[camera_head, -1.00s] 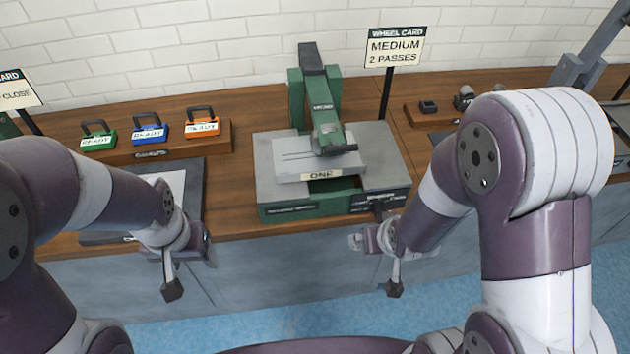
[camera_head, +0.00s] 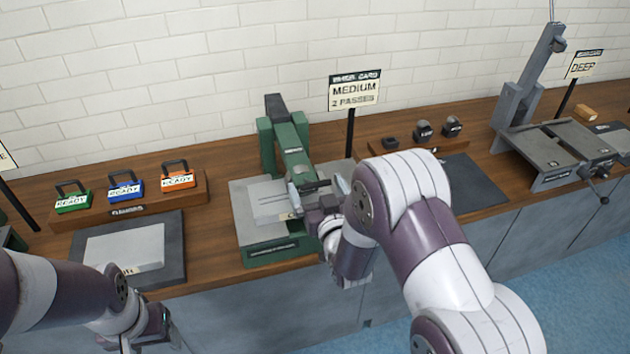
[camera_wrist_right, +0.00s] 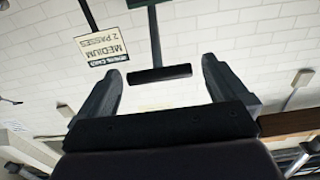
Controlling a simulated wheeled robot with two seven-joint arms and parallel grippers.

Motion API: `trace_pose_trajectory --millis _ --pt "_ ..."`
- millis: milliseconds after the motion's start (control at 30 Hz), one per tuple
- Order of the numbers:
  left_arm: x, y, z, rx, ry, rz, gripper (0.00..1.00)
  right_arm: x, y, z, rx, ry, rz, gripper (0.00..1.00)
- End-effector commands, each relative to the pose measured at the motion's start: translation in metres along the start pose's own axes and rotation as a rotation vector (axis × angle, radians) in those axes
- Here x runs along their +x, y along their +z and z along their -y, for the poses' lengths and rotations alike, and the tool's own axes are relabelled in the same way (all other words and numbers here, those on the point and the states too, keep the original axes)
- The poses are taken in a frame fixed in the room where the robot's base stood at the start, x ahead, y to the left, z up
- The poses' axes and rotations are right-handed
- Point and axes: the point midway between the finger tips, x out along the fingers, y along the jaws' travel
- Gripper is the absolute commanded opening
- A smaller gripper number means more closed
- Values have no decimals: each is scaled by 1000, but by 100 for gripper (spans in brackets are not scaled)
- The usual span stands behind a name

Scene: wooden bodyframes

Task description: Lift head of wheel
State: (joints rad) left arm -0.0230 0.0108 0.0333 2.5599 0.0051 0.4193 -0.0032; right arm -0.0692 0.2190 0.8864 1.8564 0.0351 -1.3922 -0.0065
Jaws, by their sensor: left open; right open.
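The green wheel machine (camera_head: 268,150) stands on the bench, with its sloping green head (camera_head: 294,155) lowered over a grey plate (camera_head: 268,205). My right gripper (camera_head: 316,192) is open at the front end of the head, its fingers pointing towards the machine. In the right wrist view, a dark T-shaped bar (camera_wrist_right: 160,74) on a stem shows between the spread fingers, with no visible contact. The right gripper and arm hide part of the head's front and the base. My left gripper (camera_head: 145,335) is open and empty, low at the bench's front edge.
A "MEDIUM 2 PASSES" card (camera_head: 354,91) stands behind the machine. Several ready-labelled blocks sit on a wooden rack (camera_head: 130,207) at left, behind a dark mat (camera_head: 170,225). A grey machine (camera_head: 560,150) stands at right. A dark mat (camera_head: 472,185) lies between the machines.

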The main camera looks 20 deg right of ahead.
Motion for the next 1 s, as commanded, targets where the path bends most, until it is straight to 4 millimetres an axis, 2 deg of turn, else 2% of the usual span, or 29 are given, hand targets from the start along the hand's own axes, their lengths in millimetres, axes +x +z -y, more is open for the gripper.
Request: trace_pose_trajectory --millis 167,433,600,667,700,867,1000 --pt "-3 0 0 0 0 0 62 14 0 0 0 0 1 100" --pt "-3 0 0 0 0 0 62 16 0 0 0 0 1 100" --pt "-3 0 0 0 0 0 62 16 0 0 0 0 1 45" --pt "-3 0 0 0 0 0 62 16 0 0 0 0 1 25" --pt "-3 0 0 0 0 0 62 16 0 0 0 1 1 20" --pt "-10 -1 0 0 0 0 62 17 -7 0 0 1 11 20" --pt "-33 -4 0 0 0 0 62 22 -28 0 0 1 50 20"
